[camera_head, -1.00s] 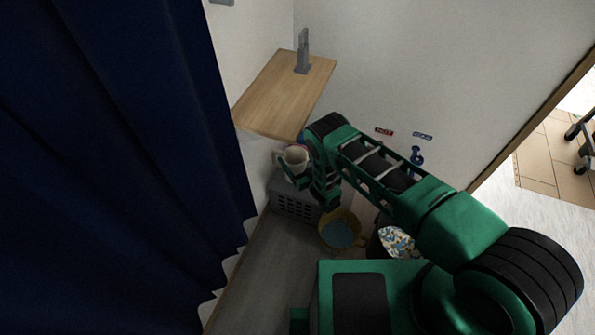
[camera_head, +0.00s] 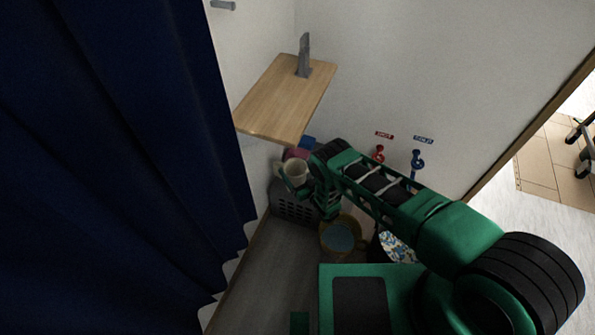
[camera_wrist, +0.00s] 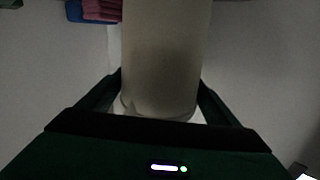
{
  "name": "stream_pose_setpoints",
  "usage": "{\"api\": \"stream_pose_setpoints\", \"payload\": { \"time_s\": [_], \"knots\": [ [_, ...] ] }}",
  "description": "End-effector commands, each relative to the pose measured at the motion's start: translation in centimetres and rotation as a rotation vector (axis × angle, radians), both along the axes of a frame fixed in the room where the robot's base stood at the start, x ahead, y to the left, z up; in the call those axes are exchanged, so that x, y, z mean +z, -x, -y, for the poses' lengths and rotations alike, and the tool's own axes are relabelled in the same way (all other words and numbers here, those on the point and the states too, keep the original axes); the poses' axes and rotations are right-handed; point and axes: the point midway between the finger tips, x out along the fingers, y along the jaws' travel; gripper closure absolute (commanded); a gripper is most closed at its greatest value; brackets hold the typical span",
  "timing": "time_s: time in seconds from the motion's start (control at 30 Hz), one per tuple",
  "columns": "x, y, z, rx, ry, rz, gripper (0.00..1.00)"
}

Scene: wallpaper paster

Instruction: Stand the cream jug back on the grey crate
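The cream jug (camera_head: 296,172) is upright in my gripper (camera_head: 296,187), above the grey crate in the head view. In the wrist view the cream jug (camera_wrist: 160,60) fills the middle, with the fingers of my gripper (camera_wrist: 160,100) along both its sides. The gripper is shut on the jug's body. The grey crate (camera_head: 293,207) stands on the floor below, against the wall, with slots in its side. My arm and the jug hide part of its top, and I cannot tell whether the jug's base touches it.
A wooden shelf (camera_head: 285,100) with a grey upright piece juts out above the crate. Pink and blue folded things lie behind the jug. A yellow bucket (camera_head: 341,236) and a patterned item (camera_head: 396,247) stand right of the crate. A dark blue curtain (camera_head: 120,170) hangs at left.

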Motion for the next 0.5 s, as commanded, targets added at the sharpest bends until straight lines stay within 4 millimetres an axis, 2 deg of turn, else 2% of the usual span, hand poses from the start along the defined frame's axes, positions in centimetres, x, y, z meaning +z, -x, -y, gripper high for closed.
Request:
{"api": "stream_pose_setpoints", "payload": {
  "time_s": [0.37,0.5],
  "knots": [
    [0.18,-0.04,0.01,0.000,0.000,0.000,0.02],
    [0.19,0.87,0.65,-0.001,0.001,-0.001,0.02]
  ]
}}
